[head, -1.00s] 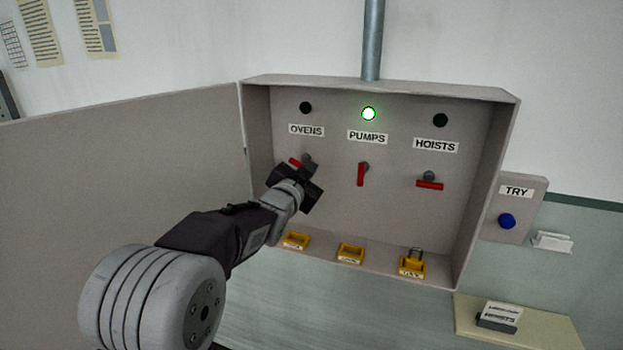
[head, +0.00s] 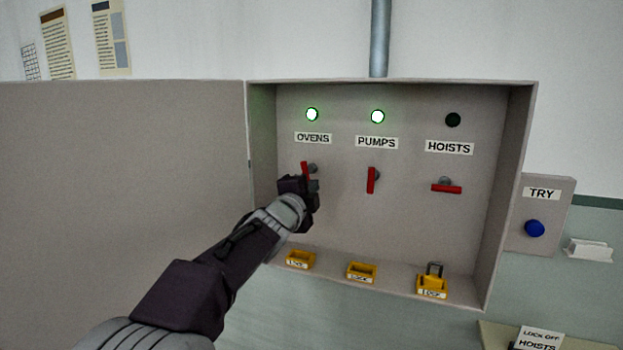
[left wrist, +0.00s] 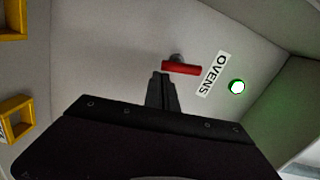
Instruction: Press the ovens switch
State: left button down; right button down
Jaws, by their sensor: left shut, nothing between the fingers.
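The ovens switch is a red handle (head: 306,171) under the OVENS label (head: 313,138) in the open grey box. It stands nearly upright, and the lamp (head: 312,114) above it glows green-white. My left gripper (head: 309,186) is shut and empty, at the lower end of this handle. In the left wrist view the shut fingers (left wrist: 162,82) end close beside the red handle (left wrist: 182,68); I cannot tell whether they touch it. The OVENS lamp (left wrist: 237,87) is lit there too. My right gripper is not in view.
The PUMPS handle (head: 371,180) is upright under a lit lamp (head: 377,116). The HOISTS handle (head: 446,188) is level under a dark lamp (head: 453,120). A blue TRY button (head: 534,228) is at right.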

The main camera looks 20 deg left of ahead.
pick_arm(q)
jog(key=shift+a+f+m, duration=0.2)
jog(key=shift+a+m, duration=0.05)
jog(key=shift+m, duration=0.15)
jog(key=shift+b, duration=0.3)
dwell(0.4)
